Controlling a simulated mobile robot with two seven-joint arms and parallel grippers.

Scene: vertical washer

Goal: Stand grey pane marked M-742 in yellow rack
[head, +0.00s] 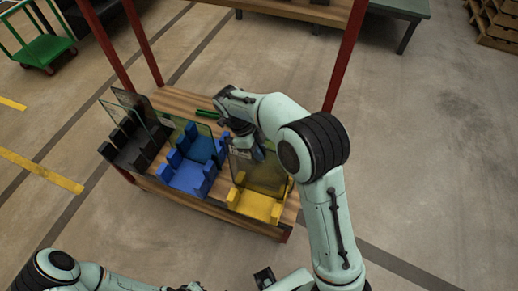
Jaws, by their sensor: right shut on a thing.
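The yellow rack (255,207) stands at the right end of the wooden bench. A grey see-through pane (266,177) is upright over the yellow rack, leaning slightly. Its lower edge is at the rack's uprights; I cannot tell whether it is seated in the slot. My right gripper (257,154) is shut on the top edge of this pane. My right arm hides part of the pane's top and right side. Any marking is too small to read.
A blue rack (188,178) with a pane stands left of the yellow one. A black rack (128,152) with panes is at the far left. A green cart (40,48) stands on the floor.

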